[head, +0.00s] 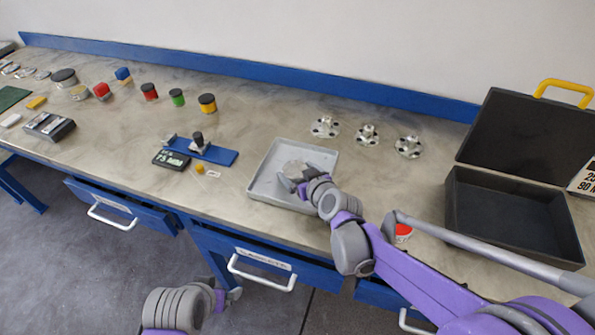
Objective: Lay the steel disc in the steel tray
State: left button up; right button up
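The steel tray (262,186) is a shallow, light grey square tray near the front of the bench, in the middle of the head view. A pale grey round disc (293,167), which looks like the steel disc, shows inside the tray's outline. My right gripper (290,181) reaches over the tray from the right, with its fingertips at the disc's near edge and hiding part of it. I cannot tell whether the fingers grip the disc or whether it touches the tray floor. My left gripper (232,297) hangs low in front of the drawers, away from the bench top; its finger opening is unclear.
Several flanged metal parts (367,134) stand behind the tray to the right. An open black case (512,215) is at the right, with a red round thing (403,231) beside it. A blue fixture (207,151) stands left of the tray. Small cylinders and blocks lie farther left.

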jog(key=shift+r, duration=0.1)
jog(key=shift+s+r, duration=0.15)
jog(key=p+v, duration=0.1)
jog(key=v, duration=1)
jog(key=shift+s+d+r+p, duration=0.1)
jog(key=shift+s+d+p, duration=0.1)
jog(key=shift+s+p, duration=0.1)
jog(key=shift+s+d, duration=0.1)
jog(key=shift+s, duration=0.1)
jog(key=s+d+g+p, duration=0.1)
jog(key=s, duration=0.1)
jog(key=s+d+m+h, duration=0.1)
jog(key=s+d, duration=0.1)
jog(key=s, duration=0.1)
jog(key=s+d+g+p, duration=0.1)
jog(key=s, duration=0.1)
jog(key=shift+s+d+m+g+h+p, duration=0.2)
jog(key=shift+s+m+g+h+p, duration=0.1)
jog(key=shift+s+h+p, duration=0.1)
jog(key=s+d+f+m+g+h+p, duration=0.1)
jog(key=s+d+m+g+h+p, duration=0.1)
jog(key=s+d, duration=0.5)
jog(key=s+m+g+h, duration=0.1)
jog(key=s, duration=0.1)
jog(key=shift+s+d+f, duration=0.3)
jog(key=shift+f, duration=0.1)
